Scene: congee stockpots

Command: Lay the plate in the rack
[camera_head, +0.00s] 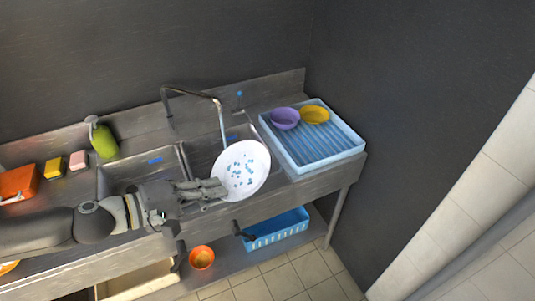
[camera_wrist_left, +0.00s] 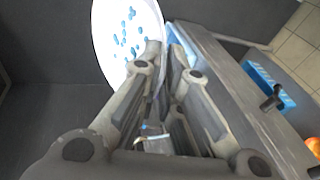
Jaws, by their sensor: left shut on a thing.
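A white plate with blue spots (camera_head: 242,168) is tilted in front of the sink, its spotted face showing. My left gripper (camera_head: 222,188) is shut on the plate's left edge and holds it over the sink's right basin and front edge. In the left wrist view the plate (camera_wrist_left: 125,30) stands beyond the fingers, and my left gripper (camera_wrist_left: 162,55) has its fingertips together at the plate's rim. The light blue rack (camera_head: 308,162) with a ribbed floor sits on the counter to the right of the plate. My right gripper is not seen.
A purple bowl (camera_head: 285,118) and a yellow bowl (camera_head: 314,115) lie at the rack's back; its front is bare. A faucet (camera_head: 219,112) rises behind the plate. A blue basket (camera_head: 278,230) and orange bowl (camera_head: 202,257) are below. A green bottle (camera_head: 104,142) stands left.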

